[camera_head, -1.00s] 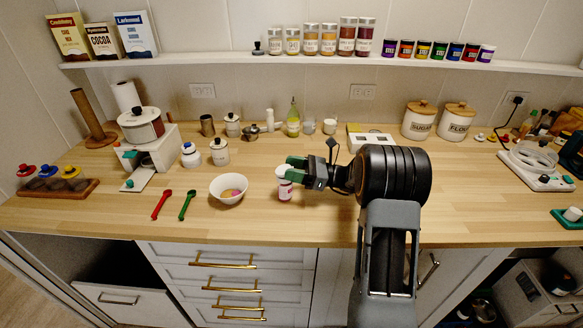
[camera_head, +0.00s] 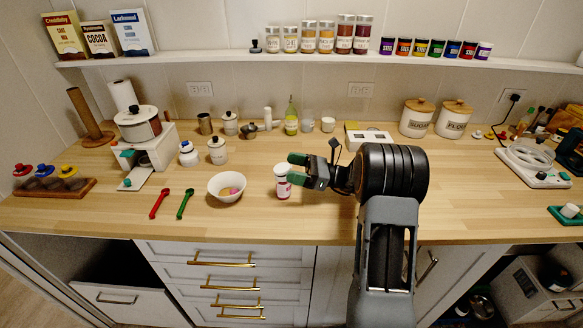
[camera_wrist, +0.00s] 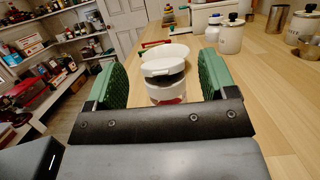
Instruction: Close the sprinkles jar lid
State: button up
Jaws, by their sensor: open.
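The sprinkles jar (camera_head: 283,188) stands upright near the counter's front edge, a small jar with a red and white label. Its white lid (camera_head: 282,169) is at the top. In the wrist view the white lid (camera_wrist: 163,67) sits over the jar (camera_wrist: 167,92) with a dark band between lid and body; I cannot tell whether this is an open gap. My gripper (camera_head: 296,168) is open, just right of the jar in the head view. In the wrist view the jar lies ahead, between the green fingers of my gripper (camera_wrist: 165,82), with space on both sides.
A white bowl (camera_head: 227,187) stands left of the jar, with red (camera_head: 159,203) and green (camera_head: 186,203) spoons beyond it. White canisters (camera_head: 218,150) stand behind. A flat white appliance (camera_head: 369,138) lies at the back.

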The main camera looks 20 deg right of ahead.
jog(key=v, duration=0.6)
jog(key=shift+d+f+b, duration=0.1)
jog(key=shift+d+b, duration=0.15)
jog(key=shift+b, duration=0.1)
